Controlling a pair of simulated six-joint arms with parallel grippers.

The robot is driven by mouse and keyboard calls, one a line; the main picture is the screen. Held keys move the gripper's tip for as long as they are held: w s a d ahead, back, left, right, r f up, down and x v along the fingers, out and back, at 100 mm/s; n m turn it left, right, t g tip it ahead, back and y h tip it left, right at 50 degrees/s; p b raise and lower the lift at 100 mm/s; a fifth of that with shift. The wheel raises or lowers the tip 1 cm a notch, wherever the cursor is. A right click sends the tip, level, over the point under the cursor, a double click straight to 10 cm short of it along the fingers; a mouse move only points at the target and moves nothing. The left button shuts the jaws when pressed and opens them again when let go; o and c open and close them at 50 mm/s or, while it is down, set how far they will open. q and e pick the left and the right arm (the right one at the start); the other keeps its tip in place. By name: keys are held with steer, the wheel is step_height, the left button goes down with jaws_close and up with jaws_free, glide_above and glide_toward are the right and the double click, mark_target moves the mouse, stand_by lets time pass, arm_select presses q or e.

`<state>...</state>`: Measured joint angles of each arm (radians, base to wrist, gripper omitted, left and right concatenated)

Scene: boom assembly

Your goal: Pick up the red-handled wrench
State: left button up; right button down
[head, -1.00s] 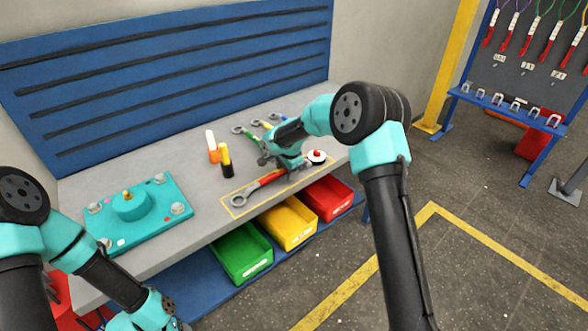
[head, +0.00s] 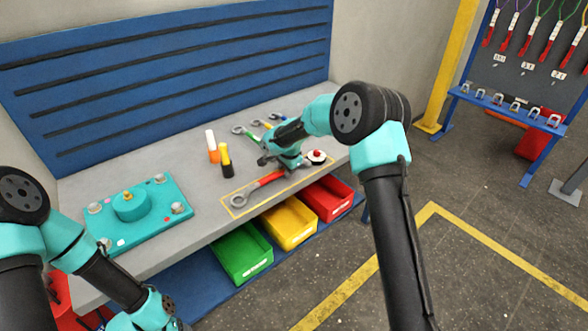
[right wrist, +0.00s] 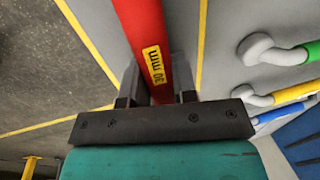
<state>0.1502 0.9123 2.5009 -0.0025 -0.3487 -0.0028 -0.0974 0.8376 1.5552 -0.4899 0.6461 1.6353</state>
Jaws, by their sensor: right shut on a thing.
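The red-handled wrench (head: 268,181) lies along the yellow-outlined strip at the bench's front edge, its grey ring end to the left in the head view. In the right wrist view its red handle (right wrist: 144,30) with a yellow "30 mm" label runs between my right fingers. My right gripper (right wrist: 157,82) is shut on this handle, one finger on each side. In the head view the right gripper (head: 288,168) hides part of the wrench. My left gripper (head: 160,312) is low at the bottom left, cut by the frame, its fingers unclear.
Wrenches with green, yellow and blue handles (right wrist: 290,93) lie behind. Orange (head: 212,150) and yellow-black (head: 226,162) bottles and a teal fixture (head: 135,212) stand to the left. A red-topped white round object (head: 316,157) is at right. Green, yellow and red bins (head: 290,224) sit below the bench edge.

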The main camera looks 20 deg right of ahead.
steer(key=shift+r, duration=0.2)
steer(key=shift+w+r, duration=0.1)
steer(key=shift+r, duration=1.35)
steer(key=shift+s+r, duration=0.2)
steer(key=shift+s, duration=0.1)
steer(key=s+a, duration=0.2)
steer(key=s, duration=0.5)
steer(key=s+a+r, duration=0.1)
steer(key=s+a, duration=0.1)
steer(key=s, duration=0.6)
steer(key=shift+a+r, duration=0.15)
steer(key=shift+a, duration=0.1)
steer(key=c, duration=1.5)
jaws_free()
steer(key=shift+c, duration=0.2)
jaws_close()
